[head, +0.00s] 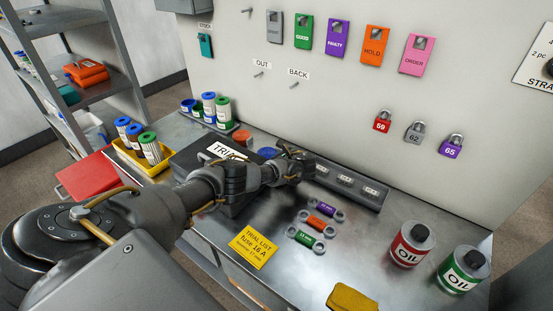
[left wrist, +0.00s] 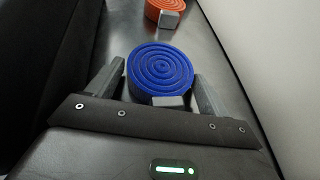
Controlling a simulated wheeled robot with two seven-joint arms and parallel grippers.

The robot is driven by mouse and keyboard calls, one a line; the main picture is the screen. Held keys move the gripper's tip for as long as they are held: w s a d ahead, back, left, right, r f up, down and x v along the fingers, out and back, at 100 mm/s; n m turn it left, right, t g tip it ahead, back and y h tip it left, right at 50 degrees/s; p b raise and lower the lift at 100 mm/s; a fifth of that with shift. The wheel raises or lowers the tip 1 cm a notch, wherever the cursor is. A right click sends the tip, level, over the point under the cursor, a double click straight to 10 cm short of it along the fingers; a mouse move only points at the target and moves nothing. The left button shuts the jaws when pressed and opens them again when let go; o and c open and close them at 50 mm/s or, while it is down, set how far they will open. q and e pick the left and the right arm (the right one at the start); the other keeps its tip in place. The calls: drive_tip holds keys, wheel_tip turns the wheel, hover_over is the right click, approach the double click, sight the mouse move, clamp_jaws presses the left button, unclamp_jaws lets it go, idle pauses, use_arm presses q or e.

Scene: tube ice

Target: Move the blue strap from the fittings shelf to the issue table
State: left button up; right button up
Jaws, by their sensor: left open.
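The blue strap (left wrist: 160,70) is a flat round coil with a grey buckle. In the left wrist view it lies on a grey metal surface, between the two fingers of my left gripper (left wrist: 160,82). The fingers are open, one at each side of the coil; I cannot tell whether they touch it. In the head view a bit of the blue strap (head: 267,152) shows at the back of the metal worktop (head: 375,205), beside my left gripper (head: 288,160), partly hidden. My right gripper is not in view. I cannot tell which surface is the issue table.
An orange strap (head: 243,137) lies just beyond the blue one. A dark box with a white label (head: 222,152) stands close by the left arm. Wrenches (head: 320,223), a yellow note (head: 254,247) and oil cans (head: 411,245) occupy the worktop. A rack (head: 90,90) stands left.

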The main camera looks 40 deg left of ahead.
use_arm(q)
drive_tip(key=b+v, duration=0.1)
drive_tip(key=v, duration=0.9)
drive_tip(key=shift+d+r, duration=0.1)
drive_tip(key=shift+d, duration=0.25)
drive_tip(key=shift+s+d+r, duration=0.15)
drive_tip(key=shift+d+r, duration=0.2)
drive_tip(key=shift+d, duration=0.25)
